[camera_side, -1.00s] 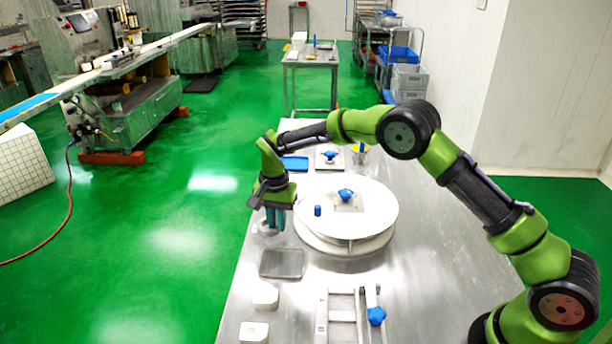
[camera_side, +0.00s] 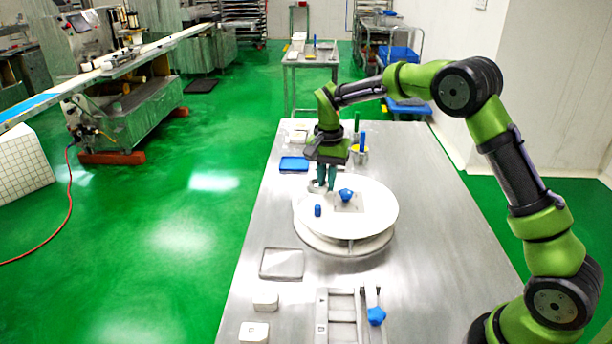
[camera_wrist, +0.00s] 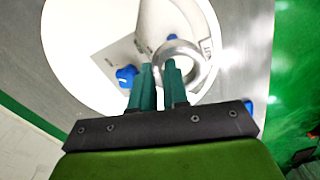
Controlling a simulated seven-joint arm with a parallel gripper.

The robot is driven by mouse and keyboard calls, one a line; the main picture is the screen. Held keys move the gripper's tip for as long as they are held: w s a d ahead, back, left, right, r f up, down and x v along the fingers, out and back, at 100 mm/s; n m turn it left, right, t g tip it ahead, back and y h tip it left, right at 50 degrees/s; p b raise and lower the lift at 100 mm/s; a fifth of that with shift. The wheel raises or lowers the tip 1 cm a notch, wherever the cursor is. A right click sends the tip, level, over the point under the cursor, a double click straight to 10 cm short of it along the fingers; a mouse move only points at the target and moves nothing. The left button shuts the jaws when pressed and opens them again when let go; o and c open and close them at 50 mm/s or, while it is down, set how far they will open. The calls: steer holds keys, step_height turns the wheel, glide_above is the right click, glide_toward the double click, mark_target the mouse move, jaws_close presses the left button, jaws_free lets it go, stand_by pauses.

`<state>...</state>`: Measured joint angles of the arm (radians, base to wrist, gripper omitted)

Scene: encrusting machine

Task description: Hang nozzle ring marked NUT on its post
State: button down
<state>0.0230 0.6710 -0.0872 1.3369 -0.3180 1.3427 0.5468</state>
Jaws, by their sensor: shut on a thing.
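My gripper (camera_side: 326,188) is shut on a shiny metal ring (camera_side: 316,186) and holds it over the far left part of the white round turntable (camera_side: 378,218). In the wrist view the teal fingers (camera_wrist: 161,72) pinch the near side of the ring (camera_wrist: 204,72). A white label with dark letters, seemingly NUT (camera_wrist: 207,48), shows beside the ring. A short blue peg (camera_side: 318,210) stands on the turntable, and a blue knob (camera_side: 346,194) sits on a grey plate there. Which piece is the ring's post I cannot tell.
A clear tray (camera_side: 282,263) and white blocks (camera_side: 265,301) lie in front. A slotted frame (camera_side: 341,318) with a blue knob (camera_side: 376,316) is at the near edge. A blue tray (camera_side: 293,164) and a cup with a blue stick (camera_side: 361,142) stand behind. The table's right side is clear.

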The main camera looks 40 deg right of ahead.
mark_target(326, 192)
steer(key=shift+f, duration=1.95)
steer(key=shift+f, duration=0.15)
steer(key=shift+f, duration=0.3)
steer(key=shift+f, duration=0.35)
